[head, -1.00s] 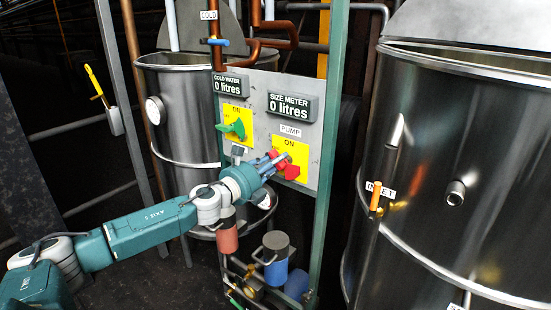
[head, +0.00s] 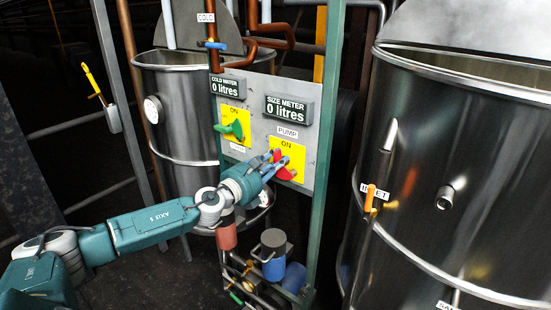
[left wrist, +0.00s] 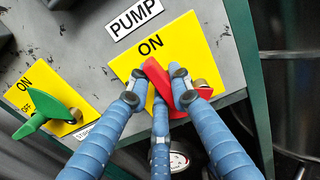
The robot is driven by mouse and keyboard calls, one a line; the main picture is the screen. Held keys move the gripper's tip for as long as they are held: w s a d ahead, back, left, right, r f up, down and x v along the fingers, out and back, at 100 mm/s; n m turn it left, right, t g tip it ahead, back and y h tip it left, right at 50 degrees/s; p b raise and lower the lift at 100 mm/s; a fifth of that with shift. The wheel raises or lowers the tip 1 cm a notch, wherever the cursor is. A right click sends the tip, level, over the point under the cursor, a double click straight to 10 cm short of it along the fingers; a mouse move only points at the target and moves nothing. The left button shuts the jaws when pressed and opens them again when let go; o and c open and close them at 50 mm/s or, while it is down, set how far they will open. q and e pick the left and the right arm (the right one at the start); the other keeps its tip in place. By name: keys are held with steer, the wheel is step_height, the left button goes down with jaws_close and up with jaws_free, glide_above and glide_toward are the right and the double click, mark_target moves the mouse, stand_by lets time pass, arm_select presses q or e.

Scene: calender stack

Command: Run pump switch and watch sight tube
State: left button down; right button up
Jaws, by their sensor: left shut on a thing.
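The red pump switch (head: 282,171) sits on a yellow plate marked ON, under the PUMP label (head: 288,133). My left gripper (head: 271,165) is shut on this switch. The SIZE METER display (head: 289,108) reads 0 litres. I cannot clearly identify a sight tube. My right gripper is not in view.
A green switch (head: 233,129) is left of the pump switch, below the COLD WATER meter (head: 227,85), reading 0 litres. A green post (head: 325,110) edges the panel's right. A large steel tank (head: 460,150) with an orange-handled INLET valve (head: 370,197) stands right.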

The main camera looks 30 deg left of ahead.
arm_select(q)
steer(key=shift+d+f, duration=0.15)
stand_by(0.3)
steer(key=c, duration=1.5)
jaws_free()
steer(key=shift+c, duration=0.2)
steer(key=shift+s, duration=0.45)
steer(key=s, duration=1.1)
steer(key=shift+a, duration=0.45)
